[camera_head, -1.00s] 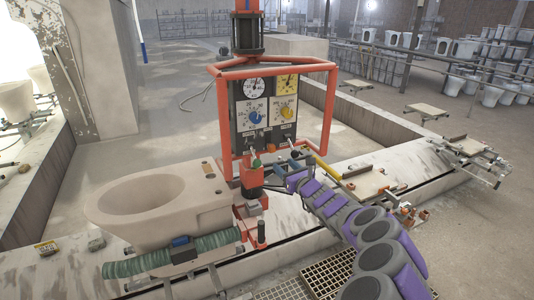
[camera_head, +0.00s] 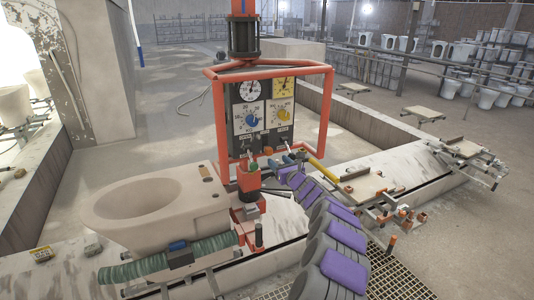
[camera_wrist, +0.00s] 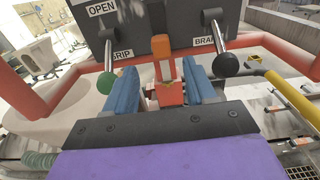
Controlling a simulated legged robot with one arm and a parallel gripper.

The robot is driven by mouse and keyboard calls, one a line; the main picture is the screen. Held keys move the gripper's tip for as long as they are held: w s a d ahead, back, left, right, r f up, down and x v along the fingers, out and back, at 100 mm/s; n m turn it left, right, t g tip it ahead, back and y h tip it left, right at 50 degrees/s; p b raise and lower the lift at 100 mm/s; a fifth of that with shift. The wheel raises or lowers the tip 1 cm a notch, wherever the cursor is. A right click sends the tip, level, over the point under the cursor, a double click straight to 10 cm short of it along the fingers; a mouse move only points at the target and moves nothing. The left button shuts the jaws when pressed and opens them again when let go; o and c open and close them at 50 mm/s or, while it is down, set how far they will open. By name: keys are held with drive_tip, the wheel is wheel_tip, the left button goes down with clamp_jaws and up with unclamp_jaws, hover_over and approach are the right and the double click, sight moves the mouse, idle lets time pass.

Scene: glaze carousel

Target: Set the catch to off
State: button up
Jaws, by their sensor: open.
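An orange upright tab (camera_wrist: 163,60) on a red block (camera_wrist: 168,94) stands below the dark panel (camera_wrist: 160,22); I cannot tell whether it is the catch. My gripper (camera_wrist: 161,90) is open, its two blue fingers on either side of the tab and block. I cannot tell whether either finger touches them. A lever with a green knob (camera_wrist: 103,82) is left of the fingers, near the labels OPEN and GRIP. A lever with a black knob (camera_wrist: 227,64) is right, near a partly hidden BRAKE label. In the head view my gripper (camera_head: 281,162) is at the panel's foot. No "off" mark is legible.
A red tube frame (camera_head: 220,130) surrounds the control panel (camera_head: 264,108) with its dials. A beige toilet bowl (camera_head: 110,222) stands left, beside a green ribbed roll (camera_head: 135,269). A yellow bar (camera_head: 323,171) lies close on the right. Open floor lies behind.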

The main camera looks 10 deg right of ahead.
sight(271, 153)
drive_tip(key=x, duration=0.7)
drive_tip(key=shift+s+a+f, duration=0.1)
drive_tip(key=shift+a, duration=0.05)
drive_tip(key=shift+w+d+p, duration=0.25)
drive_tip(key=shift+w+p, duration=0.1)
drive_tip(key=shift+w, duration=0.95)
drive_tip(key=shift+a, duration=0.6)
drive_tip(key=shift+d, duration=0.3)
drive_tip(key=c, duration=0.4)
drive_tip(key=shift+a, duration=0.1)
clamp_jaws()
